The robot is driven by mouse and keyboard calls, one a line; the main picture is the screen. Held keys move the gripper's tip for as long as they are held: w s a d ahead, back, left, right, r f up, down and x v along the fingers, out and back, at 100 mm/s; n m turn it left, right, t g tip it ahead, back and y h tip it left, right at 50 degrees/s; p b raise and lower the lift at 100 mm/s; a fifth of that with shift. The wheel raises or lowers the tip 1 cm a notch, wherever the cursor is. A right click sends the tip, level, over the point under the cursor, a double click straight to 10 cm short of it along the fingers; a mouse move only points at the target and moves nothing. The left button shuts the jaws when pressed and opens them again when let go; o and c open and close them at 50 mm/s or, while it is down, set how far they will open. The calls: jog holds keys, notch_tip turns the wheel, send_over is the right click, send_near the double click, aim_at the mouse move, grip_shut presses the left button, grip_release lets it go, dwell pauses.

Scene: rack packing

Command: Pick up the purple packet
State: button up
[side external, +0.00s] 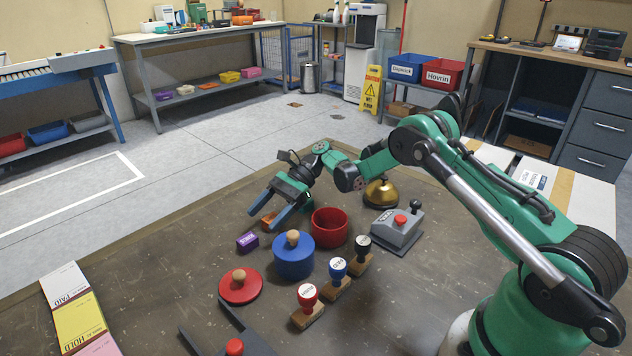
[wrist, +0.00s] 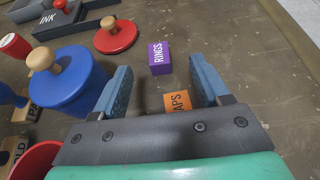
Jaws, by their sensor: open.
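The purple packet (side external: 247,242) is a small box lying on the brown table, left of the blue pot. In the wrist view it shows the word RINGS (wrist: 159,58) and lies just beyond my fingertips, between their lines. My gripper (side external: 279,214) is open and empty, pointing down at a slant above the table. In the wrist view its two blue fingers (wrist: 160,85) stand apart. An orange packet (wrist: 177,103) lies between the fingers, nearer my palm and partly hidden by it; in the side view it is partly behind a finger.
A blue pot (side external: 293,262) with a wooden knob stands close by, with an open red pot (side external: 329,228) behind it. A red lid (side external: 240,287) lies in front. Several stamps (side external: 308,303), a grey device (side external: 397,230) and a brass bell (side external: 381,193) stand to the right. The table left of the packet is clear.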

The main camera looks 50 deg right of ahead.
aim_at(252, 236)
jog(key=shift+f, duration=0.3)
jog(key=shift+s+a+f, duration=0.1)
jog(key=shift+a+f, duration=0.05)
jog(key=shift+a, duration=0.1)
jog(key=shift+x, duration=2.55)
grip_shut()
